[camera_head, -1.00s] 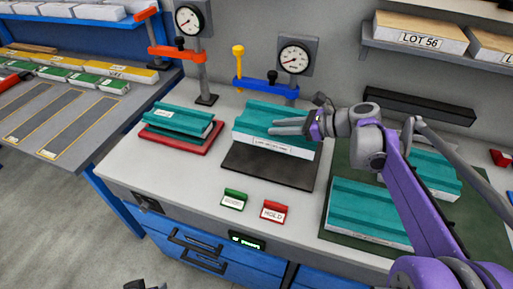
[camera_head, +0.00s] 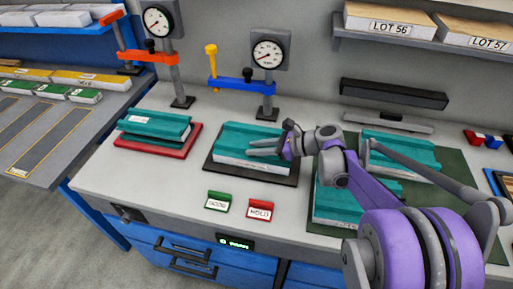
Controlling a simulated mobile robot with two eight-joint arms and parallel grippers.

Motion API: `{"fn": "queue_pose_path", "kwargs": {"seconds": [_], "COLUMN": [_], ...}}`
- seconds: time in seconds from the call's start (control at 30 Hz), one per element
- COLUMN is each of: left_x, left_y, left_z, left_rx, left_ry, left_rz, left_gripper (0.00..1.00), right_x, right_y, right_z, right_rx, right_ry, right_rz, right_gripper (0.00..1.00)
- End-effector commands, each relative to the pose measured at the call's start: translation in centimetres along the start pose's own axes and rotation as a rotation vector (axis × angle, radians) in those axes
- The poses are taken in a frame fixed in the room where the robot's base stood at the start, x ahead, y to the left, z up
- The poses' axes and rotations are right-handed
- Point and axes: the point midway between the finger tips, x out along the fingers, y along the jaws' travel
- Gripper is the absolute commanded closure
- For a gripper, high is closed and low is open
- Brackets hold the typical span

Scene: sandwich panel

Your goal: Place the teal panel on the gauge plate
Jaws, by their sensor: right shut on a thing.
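The teal panel (camera_head: 236,134), ribbed on top with a white front edge, is over the dark gauge plate (camera_head: 220,169) below the blue-armed gauge. It looks level and within the plate's outline, low enough to seem resting on it; contact is hard to confirm. My right gripper (camera_head: 256,149) reaches in from the right and is shut on the teal panel near its right part. Its fingers partly cover the top. My left gripper is out of view.
Another teal panel (camera_head: 154,124) lies on a red plate (camera_head: 188,148) at left. More teal panels (camera_head: 405,147) lie on a green mat (camera_head: 456,165) at right. Dial gauges (camera_head: 267,54) stand behind. Small green (camera_head: 220,201) and red (camera_head: 260,209) signs stand in front.

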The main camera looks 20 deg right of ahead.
Motion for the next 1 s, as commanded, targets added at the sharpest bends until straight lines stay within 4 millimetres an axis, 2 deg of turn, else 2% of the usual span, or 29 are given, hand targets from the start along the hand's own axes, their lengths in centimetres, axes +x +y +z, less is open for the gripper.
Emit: {"fn": "queue_pose_path", "kwargs": {"seconds": [0.2,0.23,0.4,0.77,0.87,1.0], "left_x": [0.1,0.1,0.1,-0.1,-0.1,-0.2], "left_y": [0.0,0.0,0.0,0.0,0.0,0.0], "left_z": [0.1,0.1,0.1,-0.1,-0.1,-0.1], "left_rx": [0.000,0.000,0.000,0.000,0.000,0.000], "left_ry": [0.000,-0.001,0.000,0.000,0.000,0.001], "left_rz": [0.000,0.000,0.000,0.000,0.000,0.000], "left_gripper": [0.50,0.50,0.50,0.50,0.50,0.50], "right_x": [0.1,0.1,0.1,-0.3,-1.5,-4.4], "right_y": [0.0,0.0,0.0,0.0,-0.1,-0.1], "right_z": [-0.1,-0.2,-0.1,0.2,0.1,0.1], "right_rx": [0.000,0.000,0.000,0.000,0.001,0.002], "right_ry": [-0.001,0.000,0.000,0.000,0.001,0.001], "right_rz": [0.000,0.000,0.000,-0.001,-0.004,-0.005], "right_gripper": [1.00,0.70,0.42,0.42,0.42,0.42]}}
